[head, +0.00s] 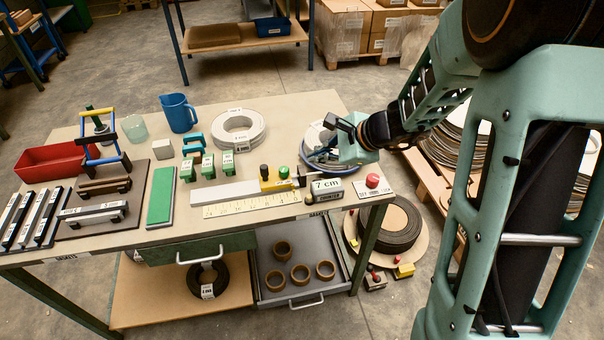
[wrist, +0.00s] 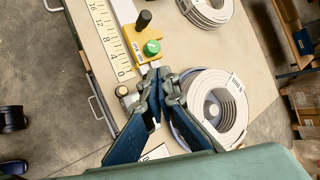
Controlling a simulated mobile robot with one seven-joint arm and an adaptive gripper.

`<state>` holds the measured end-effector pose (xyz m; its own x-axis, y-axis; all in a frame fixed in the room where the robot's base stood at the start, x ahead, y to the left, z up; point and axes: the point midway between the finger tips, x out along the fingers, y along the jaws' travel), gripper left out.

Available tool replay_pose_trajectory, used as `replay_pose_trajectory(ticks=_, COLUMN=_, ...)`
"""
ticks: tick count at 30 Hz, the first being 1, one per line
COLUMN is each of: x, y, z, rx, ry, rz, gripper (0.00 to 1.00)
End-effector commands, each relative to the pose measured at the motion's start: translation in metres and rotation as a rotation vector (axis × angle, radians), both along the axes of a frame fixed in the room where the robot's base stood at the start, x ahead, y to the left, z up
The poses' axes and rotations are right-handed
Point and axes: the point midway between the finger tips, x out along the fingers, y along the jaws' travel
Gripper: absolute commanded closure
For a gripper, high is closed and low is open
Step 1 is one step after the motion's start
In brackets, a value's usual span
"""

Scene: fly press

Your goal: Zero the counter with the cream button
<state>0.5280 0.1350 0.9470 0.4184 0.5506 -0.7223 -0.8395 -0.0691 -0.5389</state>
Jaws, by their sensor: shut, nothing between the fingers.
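The counter (head: 327,186) is a small grey box at the table's front right edge, and its face reads "7 cm". A small cream button (head: 308,198) stands just left of it; in the wrist view a round cream button (wrist: 122,91) shows left of my fingertips. My gripper (head: 338,123) is shut and empty, above the table behind the counter. In the wrist view my gripper (wrist: 158,78) has its fingertips together, apart from the button in the picture. There the counter (wrist: 155,153) is mostly hidden behind my fingers.
A red button box (head: 372,182) stands right of the counter. A coil of strip (wrist: 216,105) lies close beside my fingers. An open drawer (head: 293,298) juts out below.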

Motion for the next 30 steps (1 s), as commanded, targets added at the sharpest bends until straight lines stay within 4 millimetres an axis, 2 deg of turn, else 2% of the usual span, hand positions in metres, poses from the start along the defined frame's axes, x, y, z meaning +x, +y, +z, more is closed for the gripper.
replay_pose_trajectory(ticks=1, x=-0.009, y=0.001, z=-0.005, rx=0.028, ry=0.021, rz=0.0, gripper=1.0)
replay_pose_trajectory(ticks=5, x=-0.021, y=0.005, z=-0.011, rx=0.07, ry=0.043, rz=0.006, gripper=1.0)
replay_pose_trajectory(ticks=20, x=-0.023, y=0.006, z=-0.016, rx=0.074, ry=0.043, rz=0.008, gripper=1.0)
replay_pose_trajectory(ticks=26, x=-0.023, y=0.006, z=-0.034, rx=0.073, ry=0.044, rz=0.009, gripper=1.0)
replay_pose_trajectory(ticks=30, x=-0.023, y=0.006, z=-0.053, rx=0.074, ry=0.045, rz=0.008, gripper=1.0)
